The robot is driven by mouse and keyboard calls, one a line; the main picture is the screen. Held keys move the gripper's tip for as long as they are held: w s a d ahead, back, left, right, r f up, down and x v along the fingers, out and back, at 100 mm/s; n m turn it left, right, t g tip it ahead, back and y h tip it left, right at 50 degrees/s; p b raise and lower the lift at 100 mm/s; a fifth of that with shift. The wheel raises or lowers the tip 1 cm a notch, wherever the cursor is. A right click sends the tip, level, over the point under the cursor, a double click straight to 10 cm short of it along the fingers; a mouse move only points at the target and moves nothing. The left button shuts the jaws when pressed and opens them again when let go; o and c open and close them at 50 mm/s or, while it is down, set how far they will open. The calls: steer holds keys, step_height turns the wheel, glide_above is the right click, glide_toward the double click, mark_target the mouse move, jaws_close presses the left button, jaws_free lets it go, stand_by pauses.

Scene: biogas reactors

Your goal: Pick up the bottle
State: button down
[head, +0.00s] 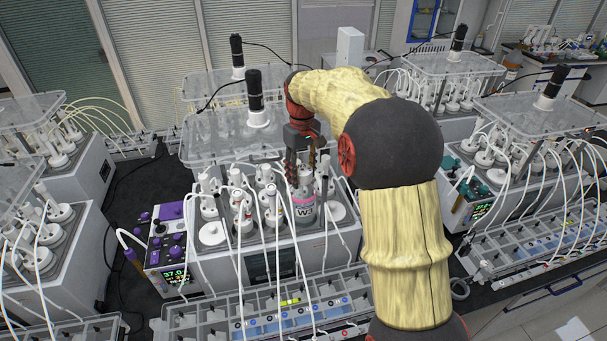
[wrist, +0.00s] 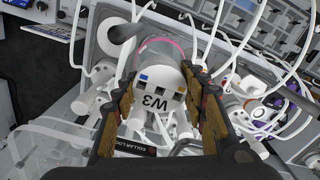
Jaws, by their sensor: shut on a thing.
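In the wrist view the bottle (wrist: 162,92) lies between the two brown-padded fingers of my gripper (wrist: 160,88), with small coloured squares beside the W3 mark. The fingers partly hide its sides.
Other white-capped bottles (head: 242,204) with thin tubes crowd close around it. A clear cover with a black motor (head: 254,92) stands just behind. A purple control unit (head: 168,250) is at left. A tray of grey compartments (head: 215,312) lies in front, with tubes crossing above.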

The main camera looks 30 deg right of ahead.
steer(key=s+a+b, duration=0.2)
steer(key=s+a, duration=0.9)
steer(key=s, duration=0.1)
steer(key=shift+a, duration=0.25)
steer(key=shift+r, duration=0.2)
step_height(320, 180, up, 17)
steer(key=p, duration=1.1)
steer(key=shift+p, duration=0.4)
stand_by(1.1)
steer(key=shift+f, duration=0.2)
